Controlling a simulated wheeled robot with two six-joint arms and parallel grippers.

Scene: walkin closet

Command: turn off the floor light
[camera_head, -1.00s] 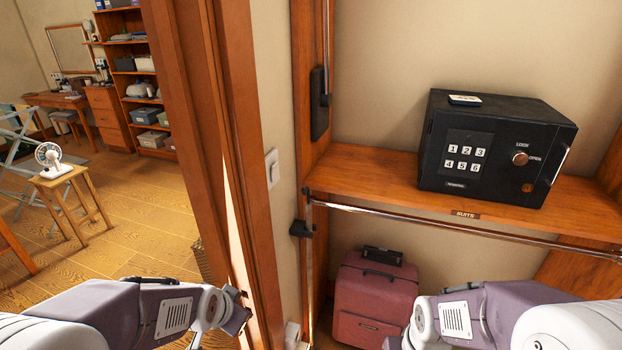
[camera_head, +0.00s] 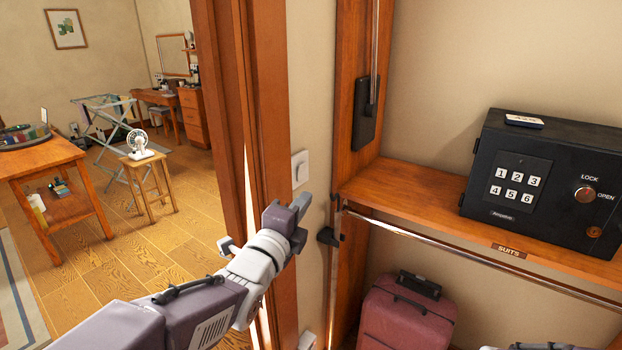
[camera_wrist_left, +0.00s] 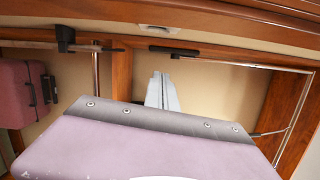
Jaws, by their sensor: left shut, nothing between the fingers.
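A white wall switch (camera_head: 300,168) is on the narrow beige wall between the wooden door frame and the closet shelving. It also shows small near the top of the left wrist view (camera_wrist_left: 158,30). My left gripper (camera_head: 298,206) is raised just below the switch in the head view, with a gap between them in the picture. Its pale fingers are together and empty in the left wrist view (camera_wrist_left: 168,92). No floor lamp shows in any view. Only a sliver of my right arm shows at the bottom right; its gripper is out of view.
A closet shelf (camera_head: 400,190) holds a black safe (camera_head: 550,180). A metal rail (camera_head: 450,240) runs below it, above a red suitcase (camera_head: 405,315). The door frame (camera_head: 265,120) stands close to my left arm. Beyond it are a stool with a fan (camera_head: 140,145) and a wooden table (camera_head: 40,160).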

